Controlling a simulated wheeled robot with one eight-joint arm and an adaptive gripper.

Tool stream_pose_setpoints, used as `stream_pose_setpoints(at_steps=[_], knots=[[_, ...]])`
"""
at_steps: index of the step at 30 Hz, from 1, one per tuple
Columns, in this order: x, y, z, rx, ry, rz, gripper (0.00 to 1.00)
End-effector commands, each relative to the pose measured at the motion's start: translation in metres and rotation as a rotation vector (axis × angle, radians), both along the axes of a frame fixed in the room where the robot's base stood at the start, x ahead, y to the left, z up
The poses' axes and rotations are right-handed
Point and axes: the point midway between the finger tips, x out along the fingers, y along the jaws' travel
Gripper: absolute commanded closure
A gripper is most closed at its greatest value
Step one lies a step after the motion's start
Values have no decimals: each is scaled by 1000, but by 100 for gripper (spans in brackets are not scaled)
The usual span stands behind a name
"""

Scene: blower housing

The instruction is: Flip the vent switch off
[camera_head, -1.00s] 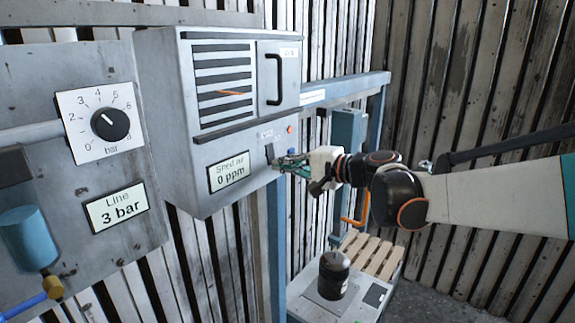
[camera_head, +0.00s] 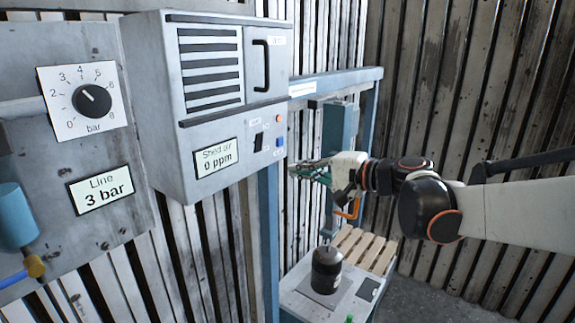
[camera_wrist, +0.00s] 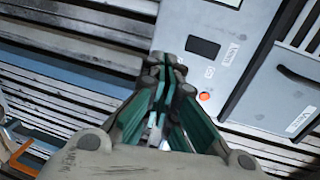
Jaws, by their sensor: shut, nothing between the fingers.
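The vent switch (camera_head: 258,144) is a dark rocker on the front of the grey blower housing (camera_head: 160,110), right of the "Shed air 0 ppm" display (camera_head: 216,157). In the wrist view the dark rocker (camera_wrist: 203,47) has a label beside it and lies beyond the fingertips. I cannot tell its tilt clearly. My gripper (camera_head: 293,170) is right of and below the switch, apart from it. In the wrist view its green-padded fingers (camera_wrist: 168,72) are shut and empty. An orange lamp (camera_head: 279,118) is on the same panel.
The housing has a louvred grille (camera_head: 211,68) and a door handle (camera_head: 262,65). A pressure dial (camera_head: 93,99) and "Line 3 bar" sign (camera_head: 101,190) are at left. A black canister (camera_head: 327,270) stands on a bench below. Open space lies right of the housing.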

Motion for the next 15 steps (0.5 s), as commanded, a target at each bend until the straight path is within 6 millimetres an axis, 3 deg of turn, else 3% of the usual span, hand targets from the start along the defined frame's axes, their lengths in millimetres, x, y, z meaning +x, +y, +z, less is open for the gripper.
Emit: stream_pose_setpoints(at_steps=[6,15], knots=[[-18,-24,-6,0,0,-3,100],[-23,-30,-6,0,0,-1,100]])
